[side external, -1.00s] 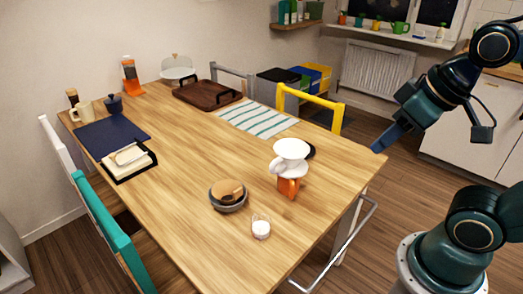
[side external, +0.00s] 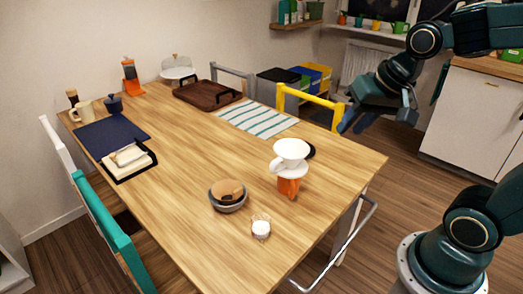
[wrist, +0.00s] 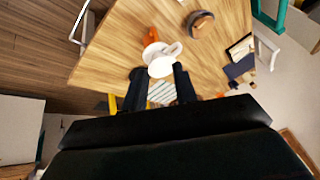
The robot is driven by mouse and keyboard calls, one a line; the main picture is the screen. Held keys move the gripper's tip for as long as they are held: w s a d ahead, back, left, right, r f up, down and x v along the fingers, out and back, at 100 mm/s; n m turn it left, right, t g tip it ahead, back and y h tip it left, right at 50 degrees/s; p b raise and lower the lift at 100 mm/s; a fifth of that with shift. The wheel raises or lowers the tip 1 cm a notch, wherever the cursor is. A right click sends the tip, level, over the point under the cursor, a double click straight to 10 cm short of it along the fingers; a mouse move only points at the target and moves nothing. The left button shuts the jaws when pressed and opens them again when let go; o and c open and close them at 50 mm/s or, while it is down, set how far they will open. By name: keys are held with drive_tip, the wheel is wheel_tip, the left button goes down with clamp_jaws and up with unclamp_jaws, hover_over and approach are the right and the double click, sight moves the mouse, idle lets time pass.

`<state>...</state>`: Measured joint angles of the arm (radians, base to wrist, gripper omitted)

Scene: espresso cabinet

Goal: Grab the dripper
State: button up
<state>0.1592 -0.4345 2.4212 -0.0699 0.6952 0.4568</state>
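The white dripper (side external: 291,151) is a cone with a wide base and a handle. It sits on top of an orange mug (side external: 288,187) near the right edge of the wooden table. My gripper (side external: 351,127) is above and to the right of the dripper in the side view, apart from it and empty. In the wrist view the dripper (wrist: 163,60) appears just beyond the two dark fingertips of my gripper (wrist: 160,76), which are spread apart. The orange mug (wrist: 151,37) is partly hidden by the dripper there.
A dark bowl with a wooden-looking piece (side external: 228,195) and a small glass of white content (side external: 261,228) stand near the dripper. A black round item (side external: 310,151) lies behind it. A yellow chair (side external: 312,102) stands at the far side.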

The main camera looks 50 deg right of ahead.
drive_tip(key=w+d+f+m, duration=0.4)
drive_tip(key=w+m, duration=0.1)
drive_tip(key=w, duration=0.1)
drive_tip(key=m, duration=0.7)
approach(303, 158)
drive_tip(key=r, duration=0.1)
drive_tip(key=s+d+r, duration=0.1)
drive_tip(key=shift+s+d+r, duration=0.1)
drive_tip(key=shift+d+r, duration=0.05)
drive_tip(key=shift+r, duration=0.25)
drive_tip(key=shift+x, duration=4.25)
drive_tip(key=shift+a+x, duration=0.15)
drive_tip(key=shift+x, duration=1.15)
drive_tip(key=shift+a+x, duration=0.15)
drive_tip(key=shift+x, duration=1.15)
clamp_jaws()
